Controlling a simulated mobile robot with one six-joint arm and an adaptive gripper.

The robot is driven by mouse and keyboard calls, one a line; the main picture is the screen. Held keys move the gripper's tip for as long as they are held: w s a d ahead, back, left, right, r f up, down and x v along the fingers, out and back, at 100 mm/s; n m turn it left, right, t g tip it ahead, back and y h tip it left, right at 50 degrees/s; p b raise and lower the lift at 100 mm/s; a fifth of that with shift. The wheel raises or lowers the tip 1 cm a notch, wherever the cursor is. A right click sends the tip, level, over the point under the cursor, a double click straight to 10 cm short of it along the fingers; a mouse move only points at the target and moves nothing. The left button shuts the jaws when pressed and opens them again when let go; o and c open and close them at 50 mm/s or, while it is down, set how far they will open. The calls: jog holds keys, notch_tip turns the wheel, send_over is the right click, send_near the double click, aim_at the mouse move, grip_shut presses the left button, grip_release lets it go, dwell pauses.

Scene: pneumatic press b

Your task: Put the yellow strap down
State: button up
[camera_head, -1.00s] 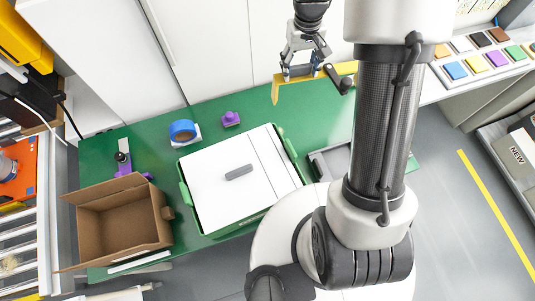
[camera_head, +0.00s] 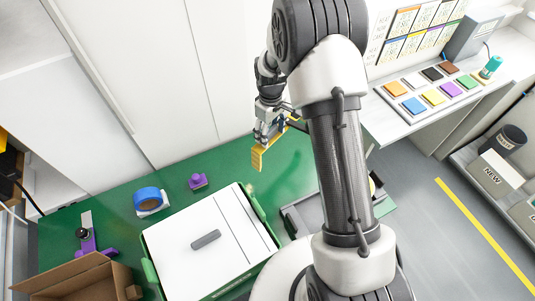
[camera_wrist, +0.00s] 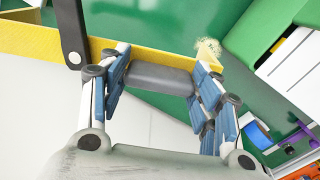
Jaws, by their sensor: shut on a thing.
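The yellow strap (camera_head: 257,158) is a long stiff band. My gripper (camera_head: 267,134) is shut on it and holds it above the green table (camera_head: 290,165), near its back edge. In the wrist view the strap (camera_wrist: 150,60) runs across between the fingertips of my gripper (camera_wrist: 160,68), and its right end is frayed or bristly. A dark lever-like part (camera_wrist: 71,35) sits against the strap at the left. My arm hides part of the strap in the head view. Its height above the table is hard to tell.
A grey tray (camera_head: 300,212) lies right. Green surface around the strap looks clear.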

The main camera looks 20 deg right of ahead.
notch_tip(320, 180, down, 11)
jog(key=b, duration=0.1)
dwell(0.3)
jog(key=shift+f+b, duration=0.2)
jog(key=shift+b, duration=0.15)
jog(key=o, duration=1.6)
jog(key=shift+c, duration=0.2)
